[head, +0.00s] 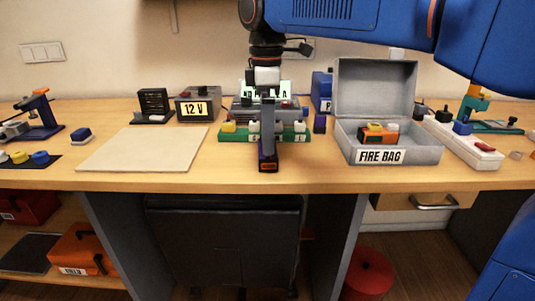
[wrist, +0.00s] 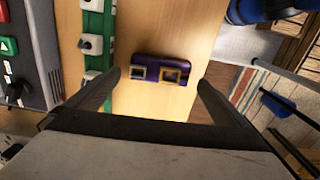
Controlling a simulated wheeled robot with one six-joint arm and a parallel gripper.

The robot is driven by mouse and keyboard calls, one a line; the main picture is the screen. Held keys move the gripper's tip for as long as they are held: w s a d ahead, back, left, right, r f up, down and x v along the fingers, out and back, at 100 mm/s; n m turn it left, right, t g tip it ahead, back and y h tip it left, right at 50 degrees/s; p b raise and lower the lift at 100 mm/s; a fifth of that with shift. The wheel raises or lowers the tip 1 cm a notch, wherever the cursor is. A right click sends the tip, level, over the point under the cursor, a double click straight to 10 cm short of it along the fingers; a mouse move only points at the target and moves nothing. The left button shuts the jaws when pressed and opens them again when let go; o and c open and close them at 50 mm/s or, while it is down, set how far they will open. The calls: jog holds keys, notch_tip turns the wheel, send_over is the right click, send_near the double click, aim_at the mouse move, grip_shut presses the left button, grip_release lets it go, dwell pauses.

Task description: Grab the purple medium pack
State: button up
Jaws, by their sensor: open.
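In the wrist view a purple pack (wrist: 148,69) with two square, yellowish-framed sockets on top lies on the wooden bench near its front edge. My gripper (wrist: 160,80) is open, with one dark finger to the left of the pack and one to the right. Gaps show between the fingers and the pack. In the head view my gripper (head: 268,146) points down at the bench front. A dark purple block (head: 268,162) shows at its tip, partly hidden by the finger.
A green strip with white connectors (head: 298,133) stands just behind my gripper. An open grey fire bag box (head: 400,151) holding an orange pack (head: 377,137) is to the right. A pale board (head: 145,149) lies left.

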aim_at(266, 163)
notch_tip(266, 163, down, 4)
jog(key=shift+d, duration=0.15)
jog(key=c, duration=1.3)
